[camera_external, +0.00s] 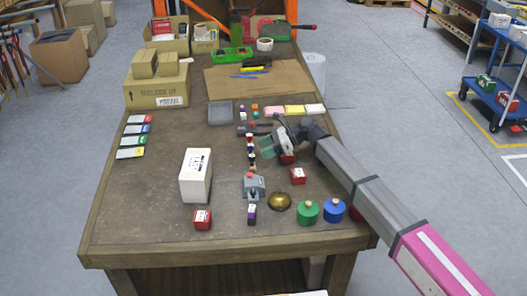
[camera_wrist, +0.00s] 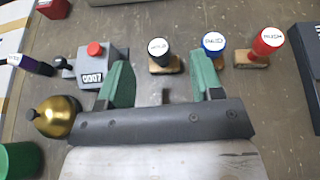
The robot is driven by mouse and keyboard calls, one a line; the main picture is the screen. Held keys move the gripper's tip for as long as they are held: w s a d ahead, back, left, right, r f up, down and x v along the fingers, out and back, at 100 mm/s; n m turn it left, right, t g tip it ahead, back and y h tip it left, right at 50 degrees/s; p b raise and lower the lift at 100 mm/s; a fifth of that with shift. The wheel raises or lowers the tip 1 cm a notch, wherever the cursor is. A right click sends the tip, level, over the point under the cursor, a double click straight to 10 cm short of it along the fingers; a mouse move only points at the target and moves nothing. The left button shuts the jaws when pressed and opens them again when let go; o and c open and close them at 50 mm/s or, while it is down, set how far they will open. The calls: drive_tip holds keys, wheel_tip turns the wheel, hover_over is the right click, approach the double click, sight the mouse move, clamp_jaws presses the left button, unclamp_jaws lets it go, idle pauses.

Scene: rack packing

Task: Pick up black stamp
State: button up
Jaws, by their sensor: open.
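The black stamp (camera_wrist: 158,50) has a white labelled top and a wooden base. It stands in the wrist view between the lines of my two green fingers, just ahead of the tips. In the external view it is one of a short row of stamps (camera_external: 251,158) left of my gripper (camera_external: 266,149). My gripper also shows in the wrist view (camera_wrist: 162,66), with fingers spread and nothing between them. I cannot tell its height above the table. A blue stamp (camera_wrist: 213,44) marked PAID and a red stamp (camera_wrist: 268,42) marked RUSH stand to the right of the black one.
A grey numbering machine (camera_wrist: 100,66) with a red button stands left of the black stamp. A white box (camera_external: 195,175) stands on the table. Bare tabletop (camera_external: 165,195) shows at left.

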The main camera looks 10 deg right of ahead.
sight(254, 155)
drive_tip(key=x, duration=0.2)
drive_tip(key=shift+a+f, duration=0.2)
drive_tip(key=shift+a, duration=0.1)
drive_tip(key=x, duration=0.5)
drive_tip(key=shift+s+d+f, duration=0.1)
drive_tip(key=shift+d+f, duration=0.05)
drive_tip(key=shift+f, duration=0.25)
drive_tip(key=c, duration=1)
